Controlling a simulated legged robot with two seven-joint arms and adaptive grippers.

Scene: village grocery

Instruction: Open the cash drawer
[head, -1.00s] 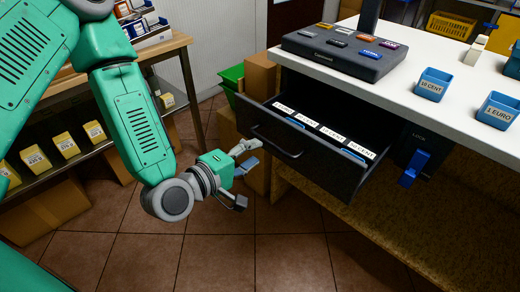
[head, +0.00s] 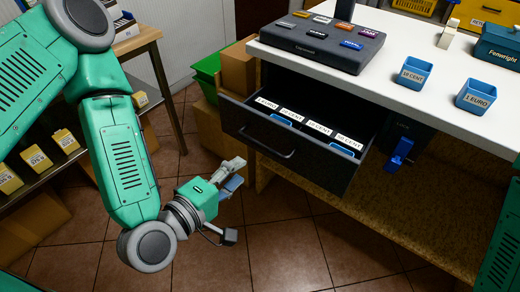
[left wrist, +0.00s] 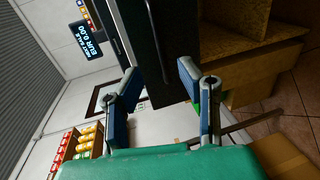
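The black cash drawer (head: 300,160) stands pulled out from under the white counter, and its labelled coin compartments show from above. Its handle (head: 266,141) is on the front face. My left gripper (head: 234,172) is in front of and below the handle, apart from it and empty. In the left wrist view the two blue-padded fingers of the left gripper (left wrist: 160,82) are spread, with the dark drawer front (left wrist: 176,40) and the thin handle (left wrist: 157,42) beyond them. My right gripper is not in view.
The counter (head: 400,65) carries a black key panel (head: 318,44) and blue coin cups (head: 412,73). A blue key (head: 398,155) hangs at the lock right of the drawer. Cardboard boxes (head: 238,68) stand left of the drawer. The tiled floor before it is clear.

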